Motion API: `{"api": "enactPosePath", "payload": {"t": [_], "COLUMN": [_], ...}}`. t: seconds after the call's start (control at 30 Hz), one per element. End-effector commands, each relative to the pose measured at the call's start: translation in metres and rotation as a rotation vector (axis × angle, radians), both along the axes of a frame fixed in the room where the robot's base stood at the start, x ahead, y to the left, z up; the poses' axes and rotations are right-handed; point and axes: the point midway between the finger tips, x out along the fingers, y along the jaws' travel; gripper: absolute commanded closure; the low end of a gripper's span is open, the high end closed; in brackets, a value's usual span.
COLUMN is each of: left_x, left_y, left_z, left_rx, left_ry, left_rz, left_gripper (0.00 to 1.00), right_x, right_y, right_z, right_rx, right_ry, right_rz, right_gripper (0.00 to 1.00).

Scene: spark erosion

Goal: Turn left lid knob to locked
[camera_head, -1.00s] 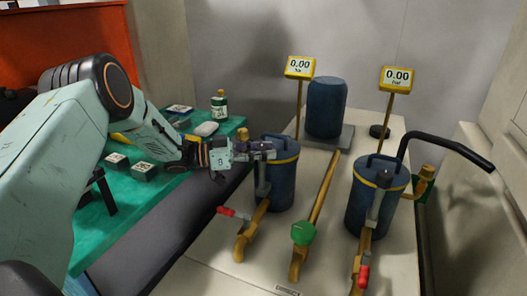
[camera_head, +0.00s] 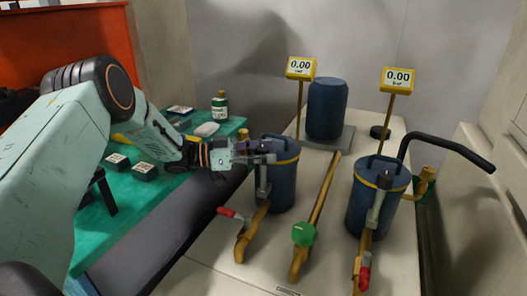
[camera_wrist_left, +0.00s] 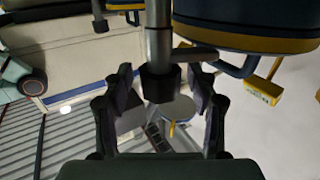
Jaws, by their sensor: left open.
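The left canister (camera_head: 285,190) is blue with a yellow rim and stands on the pale bench. A grey post with a dark end (camera_wrist_left: 160,86), which looks like its lid knob, shows in the left wrist view. My left gripper (camera_head: 262,153) is at the left canister's lid and hides much of the knob in the head view. In the wrist view its open fingers (camera_wrist_left: 163,98) stand on both sides of the dark end, with gaps visible. My right gripper is not in view.
Yellow pipes with red-handled valves (camera_head: 233,214) and a green knob (camera_head: 304,234) stand in front. Yellow gauges (camera_head: 300,68) reading 0.00 rise on posts. A blue drum (camera_head: 327,105) stands behind. A green table (camera_head: 105,222) with small boxes lies left.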

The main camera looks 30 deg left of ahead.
Motion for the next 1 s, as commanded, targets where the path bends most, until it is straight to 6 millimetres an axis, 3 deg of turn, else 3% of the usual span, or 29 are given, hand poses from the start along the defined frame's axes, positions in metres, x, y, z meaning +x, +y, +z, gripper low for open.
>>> {"api": "enactPosePath", "payload": {"t": [0.17,0.7,1.0], "left_x": [0.001,0.000,0.000], "left_y": [0.000,-0.001,0.000], "left_z": [0.008,0.092,0.100], "left_rx": [-0.001,0.000,0.000], "left_ry": [-0.003,-0.002,0.001], "left_rz": [0.001,-0.001,0.001], "left_gripper": [0.42,0.42,0.42], "right_x": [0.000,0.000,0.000], "right_y": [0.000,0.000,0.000], "right_z": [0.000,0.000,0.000], "right_rx": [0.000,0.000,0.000], "right_ry": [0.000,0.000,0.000], "right_rz": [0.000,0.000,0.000], "right_gripper": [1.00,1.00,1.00]}}
